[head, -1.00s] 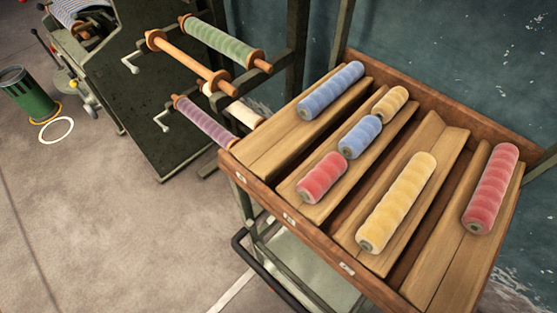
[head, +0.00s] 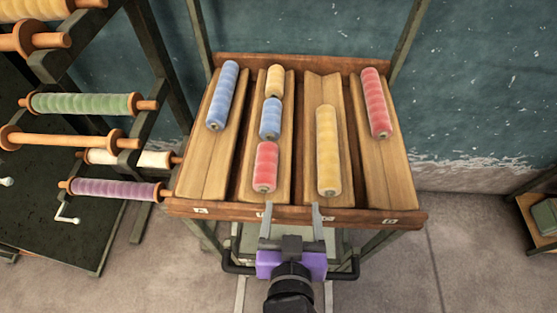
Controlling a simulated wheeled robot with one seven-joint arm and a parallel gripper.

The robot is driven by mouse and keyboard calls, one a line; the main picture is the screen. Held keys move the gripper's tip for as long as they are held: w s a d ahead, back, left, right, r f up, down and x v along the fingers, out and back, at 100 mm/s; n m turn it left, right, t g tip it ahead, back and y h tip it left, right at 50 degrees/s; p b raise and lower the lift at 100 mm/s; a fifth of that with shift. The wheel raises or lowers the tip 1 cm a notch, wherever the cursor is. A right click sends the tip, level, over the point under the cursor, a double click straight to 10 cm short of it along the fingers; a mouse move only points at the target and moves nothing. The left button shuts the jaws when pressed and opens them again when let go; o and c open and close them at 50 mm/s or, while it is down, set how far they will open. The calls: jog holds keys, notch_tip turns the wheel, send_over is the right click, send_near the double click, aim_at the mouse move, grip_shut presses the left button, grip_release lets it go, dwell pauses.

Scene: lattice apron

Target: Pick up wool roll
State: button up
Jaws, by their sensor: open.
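Several wool rolls lie in the sloped grooves of a wooden tray (head: 296,215) on a cart. A long blue roll (head: 222,95) is in the left groove. The second groove holds a short yellow roll (head: 275,81), a short blue roll (head: 271,118) and a short red roll (head: 265,166) in a line. A long yellow roll (head: 328,150) is in the third groove and a long red roll (head: 376,102) in the right one. My gripper (head: 291,212) is open and empty at the tray's front edge, below the short red and long yellow rolls.
A dark rack at left carries spindles with a green roll (head: 88,104), a purple roll (head: 115,190) and a cream roll (head: 140,158). A wooden shelf (head: 538,225) stands at far right. The floor (head: 440,255) right of the cart is clear.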

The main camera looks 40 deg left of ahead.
send_near(265, 171)
jog(key=w+a, duration=0.1)
jog(key=w, duration=0.2)
jog(key=shift+a+f+p, duration=0.15)
jog(key=shift+a+p, duration=0.15)
jog(key=shift+a, duration=0.1)
jog(key=shift+w+a, duration=0.2)
jog(key=shift+a, duration=0.05)
jog(key=shift+x, duration=0.85)
jog(key=shift+w+a+f+p, duration=0.25)
jog(key=shift+w+a+f, duration=0.15)
jog(key=shift+w+f, duration=0.25)
jog(key=shift+w+a+f+p, duration=0.25)
jog(key=shift+w+a+f, duration=0.2)
jog(key=shift+w, duration=0.25)
jog(key=shift+w+a+f+p, duration=0.25)
jog(key=shift+w+a+f, duration=0.1)
jog(key=shift+w+f, duration=0.3)
jog(key=shift+r, duration=0.1)
jog(key=c, duration=1.6)
jog(key=shift+o, duration=0.2)
jog(key=shift+r, duration=0.1)
